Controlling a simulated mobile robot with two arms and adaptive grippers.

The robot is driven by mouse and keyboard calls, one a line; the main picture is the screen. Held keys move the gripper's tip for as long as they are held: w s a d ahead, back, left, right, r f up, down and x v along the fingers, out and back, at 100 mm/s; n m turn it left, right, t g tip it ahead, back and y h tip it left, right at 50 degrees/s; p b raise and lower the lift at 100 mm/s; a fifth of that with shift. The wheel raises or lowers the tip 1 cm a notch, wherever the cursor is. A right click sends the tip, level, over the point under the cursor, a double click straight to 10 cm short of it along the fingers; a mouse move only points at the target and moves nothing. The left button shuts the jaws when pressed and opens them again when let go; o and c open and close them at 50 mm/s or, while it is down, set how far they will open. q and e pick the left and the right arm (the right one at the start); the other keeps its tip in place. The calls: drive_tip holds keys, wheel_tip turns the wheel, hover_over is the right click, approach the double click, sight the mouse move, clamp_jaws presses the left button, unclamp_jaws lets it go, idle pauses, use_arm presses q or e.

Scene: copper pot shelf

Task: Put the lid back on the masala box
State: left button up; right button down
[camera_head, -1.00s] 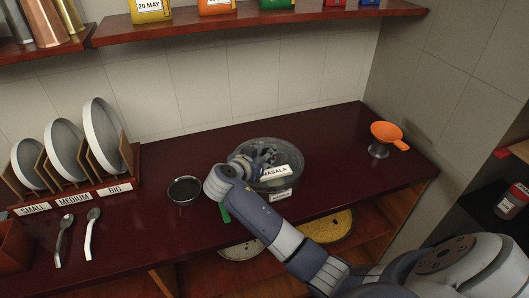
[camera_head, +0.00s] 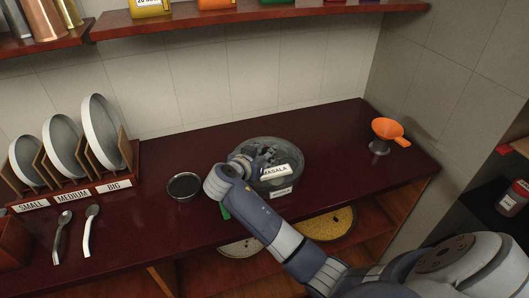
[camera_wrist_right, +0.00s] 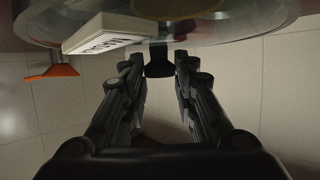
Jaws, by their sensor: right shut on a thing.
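The round masala box (camera_head: 250,182) stands on the dark red counter, with a small label (camera_head: 281,192) on its front. A clear round lid (camera_wrist_right: 225,32) with a white MASALA block label (camera_wrist_right: 108,34) shows at the top of the right wrist view. My right gripper (camera_head: 264,158) is over the box, and its fingers (camera_wrist_right: 160,72) close around the lid's dark knob (camera_wrist_right: 158,60). The lid is over the box in the head view; I cannot tell whether it touches the rim. My left gripper is not in view.
A dark bowl (camera_head: 184,187) stands left of the box. An orange funnel (camera_head: 388,130) stands to its right. A plate rack (camera_head: 90,190) and two spoons (camera_head: 90,230) are at the left. An upper shelf (camera_head: 260,18) runs above. The counter behind the box is clear.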

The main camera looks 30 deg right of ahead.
drive_tip(key=shift+s+a+f+b, duration=0.1)
drive_tip(key=shift+s+f+b, duration=0.1)
drive_tip(key=shift+f+b, duration=0.45)
idle(1.0)
drive_tip(key=c, duration=1.2)
unclamp_jaws()
drive_tip(key=shift+f, duration=0.15)
drive_tip(key=shift+w+r+p, duration=0.2)
drive_tip(key=shift+r+p, duration=0.65)
drive_tip(key=shift+r, duration=0.25)
drive_tip(key=shift+r+p, duration=1.75)
drive_tip(key=shift+r, duration=0.95)
